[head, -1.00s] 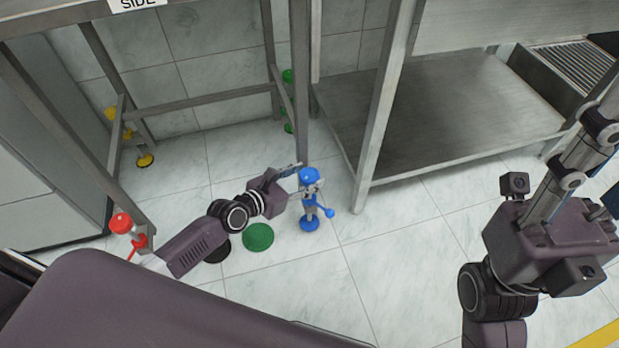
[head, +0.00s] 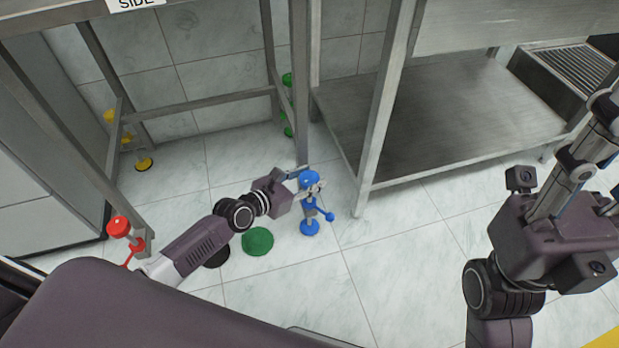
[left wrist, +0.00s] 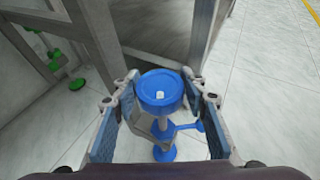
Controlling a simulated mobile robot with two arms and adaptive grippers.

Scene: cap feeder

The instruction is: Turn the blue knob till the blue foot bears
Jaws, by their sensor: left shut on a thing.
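The blue knob (head: 309,178) is a round cap at the top of an upright fitting by the table leg. It fills the middle of the left wrist view (left wrist: 160,90). The blue foot (head: 309,228) is a disc straight below the knob at the floor; whether it presses on the floor I cannot tell. A blue ball-ended side arm (head: 328,216) sticks out between them. My left gripper (head: 308,184) is shut on the knob, with one blue-padded finger on either side of it. My right gripper (head: 598,135) is at the right edge, partly cut off and away from the knob.
A red knob (head: 118,227), a yellow foot (head: 144,164) and green fittings (head: 287,80) are at other legs. A steel shelf (head: 450,125) stands at right; the tiled floor in front is clear.

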